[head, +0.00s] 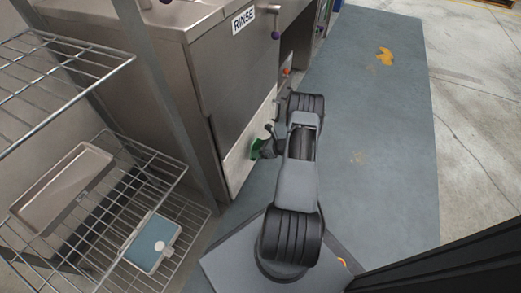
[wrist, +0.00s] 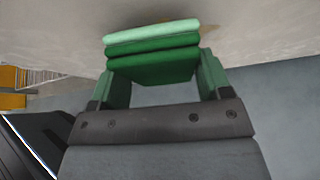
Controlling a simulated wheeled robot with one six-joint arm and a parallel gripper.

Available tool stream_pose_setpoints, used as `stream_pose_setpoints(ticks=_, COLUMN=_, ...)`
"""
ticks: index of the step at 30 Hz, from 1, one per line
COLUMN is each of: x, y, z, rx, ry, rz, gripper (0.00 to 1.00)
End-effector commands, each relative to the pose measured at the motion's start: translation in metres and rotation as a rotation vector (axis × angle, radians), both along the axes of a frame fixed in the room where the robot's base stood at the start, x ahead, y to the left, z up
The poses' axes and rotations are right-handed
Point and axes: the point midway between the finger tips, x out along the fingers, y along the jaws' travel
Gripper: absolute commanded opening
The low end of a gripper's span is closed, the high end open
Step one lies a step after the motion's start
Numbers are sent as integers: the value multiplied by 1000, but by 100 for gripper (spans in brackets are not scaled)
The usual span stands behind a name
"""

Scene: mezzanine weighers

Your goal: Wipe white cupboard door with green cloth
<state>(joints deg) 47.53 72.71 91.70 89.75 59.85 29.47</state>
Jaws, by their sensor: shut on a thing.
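My gripper (wrist: 158,85) is shut on a folded green cloth (wrist: 152,40), which shows as stacked layers between the fingers in the wrist view. In the head view the green cloth (head: 256,148) shows small at the left of my arm's end, beside the white cupboard door (head: 238,160). The door is a pale, low panel under the steel unit. In the wrist view the pale surface (wrist: 60,25) lies right behind the cloth, with a brownish smudge (wrist: 208,30) beside it. I cannot tell for certain whether the cloth touches the door.
A steel unit with a RINSE sign (head: 243,19) stands above the door. A wire rack (head: 150,190) holding a steel tray (head: 62,187) and a blue-and-white item (head: 154,243) stands at left. Blue-grey floor (head: 385,150) with yellow patches (head: 385,56) is open at right.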

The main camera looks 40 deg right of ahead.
Motion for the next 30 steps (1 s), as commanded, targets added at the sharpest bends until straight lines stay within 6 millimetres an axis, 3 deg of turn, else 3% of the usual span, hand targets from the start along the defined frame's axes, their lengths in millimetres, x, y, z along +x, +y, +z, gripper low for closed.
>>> stream_pose_setpoints(ticks=30, x=8, y=4, z=0, rx=-1, ry=0, rz=0, gripper=53)
